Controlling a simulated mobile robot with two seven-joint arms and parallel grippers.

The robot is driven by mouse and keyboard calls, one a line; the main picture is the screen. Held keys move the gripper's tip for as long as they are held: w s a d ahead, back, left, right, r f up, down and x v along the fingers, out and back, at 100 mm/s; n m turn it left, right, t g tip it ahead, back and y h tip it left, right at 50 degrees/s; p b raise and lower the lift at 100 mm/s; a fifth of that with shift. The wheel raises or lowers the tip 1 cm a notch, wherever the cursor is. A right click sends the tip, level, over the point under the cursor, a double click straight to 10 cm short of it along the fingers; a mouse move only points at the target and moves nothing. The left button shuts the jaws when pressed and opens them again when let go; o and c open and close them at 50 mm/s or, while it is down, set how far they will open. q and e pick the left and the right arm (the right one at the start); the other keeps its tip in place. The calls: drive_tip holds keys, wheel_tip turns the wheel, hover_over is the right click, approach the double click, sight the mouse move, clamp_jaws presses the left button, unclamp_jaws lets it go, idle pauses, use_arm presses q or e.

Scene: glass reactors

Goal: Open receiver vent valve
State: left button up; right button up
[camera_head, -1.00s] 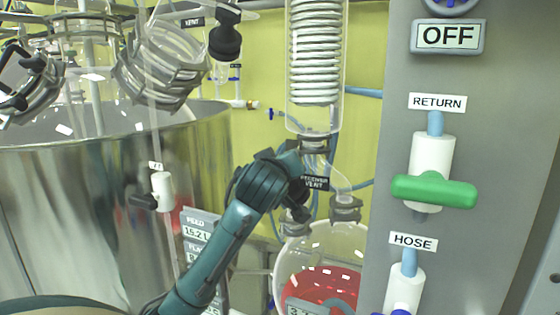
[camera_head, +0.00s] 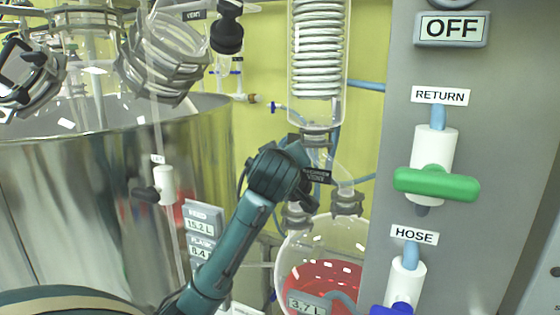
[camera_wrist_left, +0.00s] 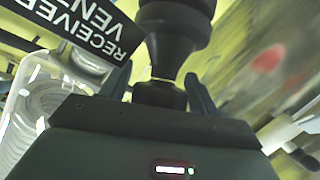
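The receiver vent valve's black knob (camera_wrist_left: 172,40) fills the top middle of the left wrist view, beside the black "RECEIVER VENT" label (camera_wrist_left: 85,30). In the head view this label (camera_head: 317,174) hangs below the coil condenser, and my wrist largely hides the knob. My left gripper (camera_wrist_left: 160,82) has its two fingers apart, one on each side of the knob's narrow lower part. I cannot tell whether they touch it. In the head view the gripper (camera_head: 308,188) is mostly hidden at the end of my teal arm. My right gripper is not in view.
A glass condenser (camera_head: 318,60) stands above the valve, and a receiver flask (camera_head: 340,240) with red liquid sits below. A grey panel (camera_head: 500,130) with a green RETURN handle (camera_head: 436,183) stands close on the right. A large steel vessel (camera_head: 100,190) is on the left.

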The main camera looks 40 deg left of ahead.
use_arm(q)
drive_tip(key=shift+o, duration=0.5)
drive_tip(key=shift+r, duration=0.1)
drive_tip(key=b+v, duration=0.2)
drive_tip(key=v, duration=1.1)
drive_tip(key=shift+d, duration=0.1)
